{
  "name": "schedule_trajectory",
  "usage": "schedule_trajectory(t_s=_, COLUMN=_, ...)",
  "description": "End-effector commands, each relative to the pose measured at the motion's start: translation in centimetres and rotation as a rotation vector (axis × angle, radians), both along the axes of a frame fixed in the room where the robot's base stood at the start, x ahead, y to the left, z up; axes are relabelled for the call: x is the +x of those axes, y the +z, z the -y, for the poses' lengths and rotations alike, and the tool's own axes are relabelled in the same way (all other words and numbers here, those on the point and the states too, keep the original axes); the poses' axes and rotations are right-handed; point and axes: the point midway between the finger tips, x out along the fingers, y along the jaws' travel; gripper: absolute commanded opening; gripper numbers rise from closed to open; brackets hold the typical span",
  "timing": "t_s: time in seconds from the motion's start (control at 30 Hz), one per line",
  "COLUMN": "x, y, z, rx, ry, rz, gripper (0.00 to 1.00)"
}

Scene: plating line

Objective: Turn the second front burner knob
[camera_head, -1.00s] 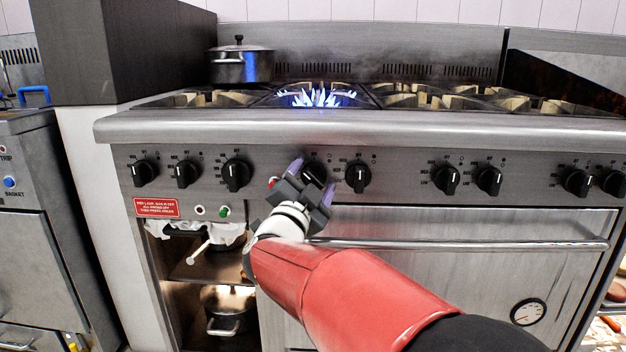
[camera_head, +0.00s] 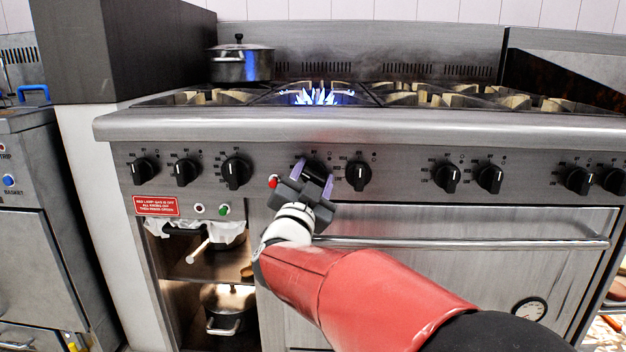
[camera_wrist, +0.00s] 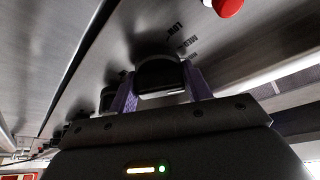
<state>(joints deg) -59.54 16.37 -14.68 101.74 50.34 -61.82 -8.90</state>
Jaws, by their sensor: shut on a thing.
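My gripper (camera_head: 313,180) is at the stove's front panel, shut on a black burner knob (camera_head: 316,166), with one purple finger on each side of it. My gripper's body hides part of the knob in the head view. In the wrist view the knob (camera_wrist: 160,75) sits between the two purple fingers of my gripper (camera_wrist: 162,90), with panel lettering beside it. A blue flame (camera_head: 316,97) burns on the front burner above this knob.
More black knobs flank it, one at left (camera_head: 236,173) and one at right (camera_head: 358,176). A red lamp (camera_head: 273,181) is just left of my gripper. The oven door handle (camera_head: 470,243) runs below. A lidded pot (camera_head: 240,64) stands at the back left.

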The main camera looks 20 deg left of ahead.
Motion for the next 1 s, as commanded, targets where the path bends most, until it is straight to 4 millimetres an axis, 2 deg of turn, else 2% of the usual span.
schedule_trajectory(t_s=0.6, x=0.02, y=-0.19, z=0.10, rx=-0.566, ry=0.000, rz=0.135, gripper=0.26)
schedule_trajectory(t_s=1.0, x=0.02, y=-0.11, z=0.07, rx=-0.853, ry=0.000, rz=0.204, gripper=0.26)
